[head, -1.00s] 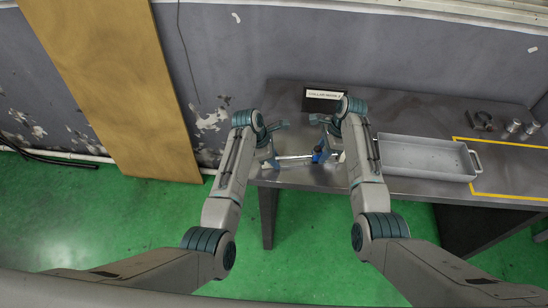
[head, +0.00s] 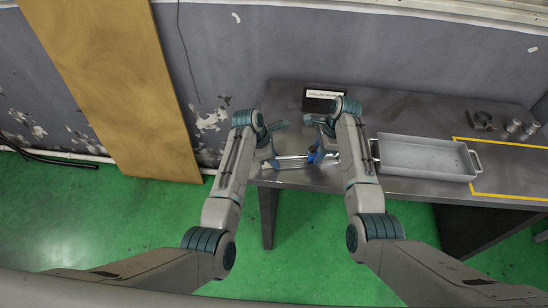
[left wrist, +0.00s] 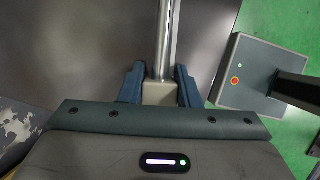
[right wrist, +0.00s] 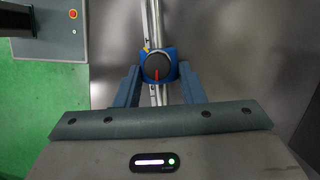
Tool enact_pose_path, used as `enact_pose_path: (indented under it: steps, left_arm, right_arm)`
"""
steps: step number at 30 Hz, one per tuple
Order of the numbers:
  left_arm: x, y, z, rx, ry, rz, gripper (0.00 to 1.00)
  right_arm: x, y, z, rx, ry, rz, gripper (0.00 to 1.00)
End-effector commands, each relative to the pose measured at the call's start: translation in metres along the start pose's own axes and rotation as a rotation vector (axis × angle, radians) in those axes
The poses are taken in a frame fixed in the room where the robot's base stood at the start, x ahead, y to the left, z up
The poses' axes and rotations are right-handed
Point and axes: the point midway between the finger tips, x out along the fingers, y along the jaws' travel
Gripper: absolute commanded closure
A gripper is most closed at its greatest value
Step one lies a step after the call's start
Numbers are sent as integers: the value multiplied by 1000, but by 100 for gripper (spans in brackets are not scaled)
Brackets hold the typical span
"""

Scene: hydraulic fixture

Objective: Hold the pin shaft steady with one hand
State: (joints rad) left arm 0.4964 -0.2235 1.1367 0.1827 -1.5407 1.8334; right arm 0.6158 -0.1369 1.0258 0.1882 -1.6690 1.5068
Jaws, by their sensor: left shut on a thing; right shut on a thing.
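The pin shaft (head: 292,157) is a bright metal rod lying level over the front left of the table. In the left wrist view the shaft (left wrist: 167,38) runs up from a beige block (left wrist: 160,93) between the fingers of my left gripper (left wrist: 160,80), which is shut on that end. My right gripper (right wrist: 158,75) is shut on a blue collar piece (right wrist: 169,54) with a black round knob (right wrist: 157,67) bearing a red mark. In the right wrist view a rod passes behind this piece; how they join is hidden. The blue piece (head: 313,156) also shows in the head view.
A grey metal tray (head: 425,175) with handles stands right of my right arm. Several metal parts (head: 513,126) sit at the back right, near a yellow-outlined area (head: 512,195). A control box (left wrist: 240,70) shows below the table.

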Motion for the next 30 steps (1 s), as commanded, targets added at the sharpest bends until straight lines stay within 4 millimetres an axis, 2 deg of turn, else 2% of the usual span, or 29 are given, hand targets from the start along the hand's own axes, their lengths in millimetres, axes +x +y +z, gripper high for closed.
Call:
enact_pose_path:
  steps: [29,30]
  left_arm:
    - [0,0,1,1,-3,-1,100]
    - [0,0,1,1,-3,-1,100]
  right_arm:
    - [2,-1,8,-1,-3,-2,84]
    - [2,-1,8,0,-2,-2,58]
